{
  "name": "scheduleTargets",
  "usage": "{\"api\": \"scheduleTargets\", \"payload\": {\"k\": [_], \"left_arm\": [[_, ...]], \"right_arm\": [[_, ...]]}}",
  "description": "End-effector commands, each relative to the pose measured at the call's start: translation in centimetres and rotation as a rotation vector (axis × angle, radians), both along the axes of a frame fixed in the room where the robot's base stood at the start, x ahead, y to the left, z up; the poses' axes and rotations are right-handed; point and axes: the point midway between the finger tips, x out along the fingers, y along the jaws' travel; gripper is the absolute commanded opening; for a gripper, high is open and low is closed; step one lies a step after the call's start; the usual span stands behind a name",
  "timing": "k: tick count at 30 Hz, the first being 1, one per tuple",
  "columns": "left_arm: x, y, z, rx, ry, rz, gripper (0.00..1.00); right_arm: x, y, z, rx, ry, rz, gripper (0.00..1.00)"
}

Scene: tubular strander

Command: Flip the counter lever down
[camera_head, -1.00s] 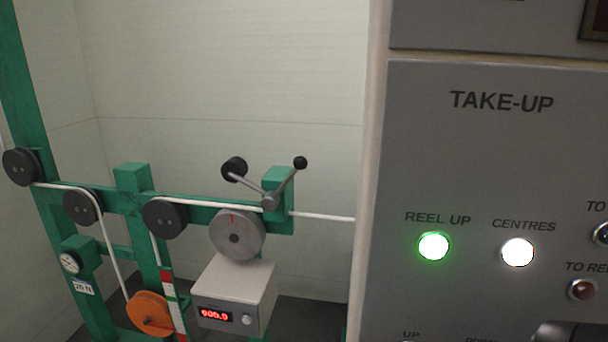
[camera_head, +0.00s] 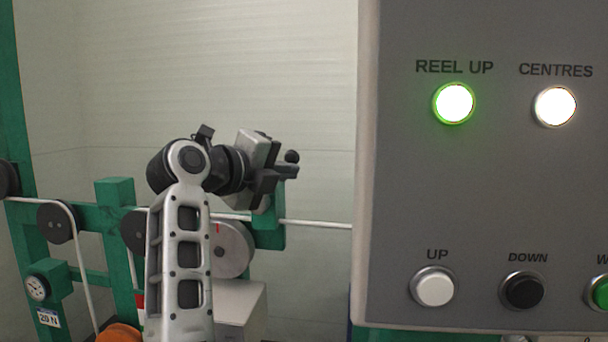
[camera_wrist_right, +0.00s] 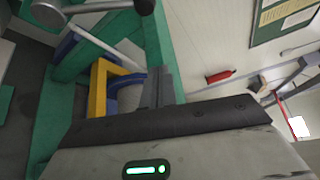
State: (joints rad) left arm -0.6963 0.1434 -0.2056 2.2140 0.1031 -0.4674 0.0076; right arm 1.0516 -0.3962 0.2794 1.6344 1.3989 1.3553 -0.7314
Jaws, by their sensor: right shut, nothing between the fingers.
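The counter lever shows in the head view as its black ball knob (camera_head: 291,156), which sticks up just beyond my right gripper; most of its arm is hidden behind the gripper. My right gripper (camera_head: 277,178) is shut and empty, close beside the knob and in front of the green post; I cannot tell whether it touches the lever. The grey measuring wheel (camera_head: 234,250) is partly covered by my arm. My left gripper is not in view.
A white strand (camera_head: 315,224) runs across the wheel to the right. The TAKE-UP control panel (camera_head: 400,190) with lit buttons stands close on the right. Black pulleys (camera_head: 58,222) sit on the green frame at left.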

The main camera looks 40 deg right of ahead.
Motion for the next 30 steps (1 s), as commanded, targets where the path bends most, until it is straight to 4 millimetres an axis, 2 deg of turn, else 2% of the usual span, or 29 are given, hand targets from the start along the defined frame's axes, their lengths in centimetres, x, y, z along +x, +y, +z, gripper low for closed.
{"api": "scheduleTargets", "payload": {"k": [3,11,16,20,30], "left_arm": [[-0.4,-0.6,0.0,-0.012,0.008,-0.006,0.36],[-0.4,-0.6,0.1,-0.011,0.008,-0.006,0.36],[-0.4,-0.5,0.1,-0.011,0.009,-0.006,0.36],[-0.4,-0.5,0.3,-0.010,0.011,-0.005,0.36],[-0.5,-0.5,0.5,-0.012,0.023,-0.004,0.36]], "right_arm": [[0.3,0.6,0.2,0.044,-0.017,0.028,0.00],[0.3,0.6,0.2,0.044,-0.017,0.028,0.00],[0.4,-0.2,0.1,0.044,-0.016,0.025,0.00],[0.7,-2.0,-0.2,0.044,-0.016,0.025,0.00],[1.9,-9.0,-1.6,0.039,-0.015,0.022,0.00]]}}
